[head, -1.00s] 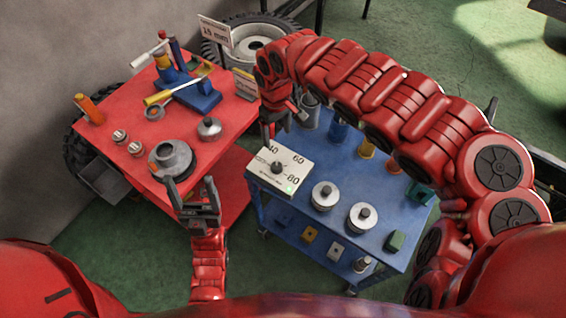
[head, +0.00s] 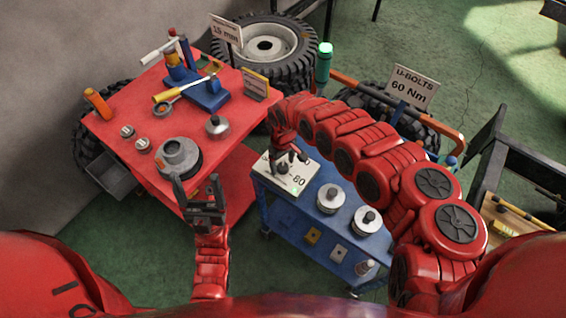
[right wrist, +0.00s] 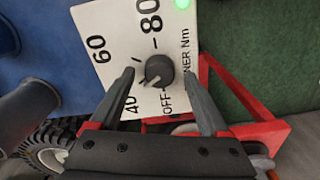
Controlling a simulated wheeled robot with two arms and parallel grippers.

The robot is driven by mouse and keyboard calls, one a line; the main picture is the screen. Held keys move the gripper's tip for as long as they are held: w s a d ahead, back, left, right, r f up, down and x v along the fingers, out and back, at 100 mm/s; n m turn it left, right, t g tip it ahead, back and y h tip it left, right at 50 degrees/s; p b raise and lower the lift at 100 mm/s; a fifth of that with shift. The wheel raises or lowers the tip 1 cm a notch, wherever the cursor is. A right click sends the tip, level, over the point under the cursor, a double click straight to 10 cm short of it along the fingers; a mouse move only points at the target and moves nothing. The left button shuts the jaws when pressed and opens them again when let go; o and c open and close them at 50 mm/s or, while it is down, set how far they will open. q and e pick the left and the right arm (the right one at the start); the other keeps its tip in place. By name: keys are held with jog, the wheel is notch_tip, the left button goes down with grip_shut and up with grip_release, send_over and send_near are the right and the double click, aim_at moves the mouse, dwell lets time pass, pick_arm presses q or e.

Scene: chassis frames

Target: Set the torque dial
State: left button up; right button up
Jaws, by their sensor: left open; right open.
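The torque dial (right wrist: 158,68) is a black knob on a white box top marked OFF, 40, 60 and 80, with a lit green light. Its pointer seems to face the 40 side; I cannot tell exactly. My right gripper (right wrist: 158,76) is open, a finger on each side of the knob, with gaps visible. In the head view my right gripper (head: 285,158) is over the box and partly hides it. My left gripper (head: 197,187) is open and empty by the red table's front edge.
A sign (head: 412,88) reads "U-BOLTS 60 Nm". The blue cart (head: 292,212) also holds silver round parts (head: 331,198). The red table (head: 130,105) carries tools and a grey flanged part (head: 178,158). Another sign (head: 226,30) reads "15 mm".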

jog(key=shift+f, duration=0.3)
jog(key=shift+d, duration=0.1)
grip_shut()
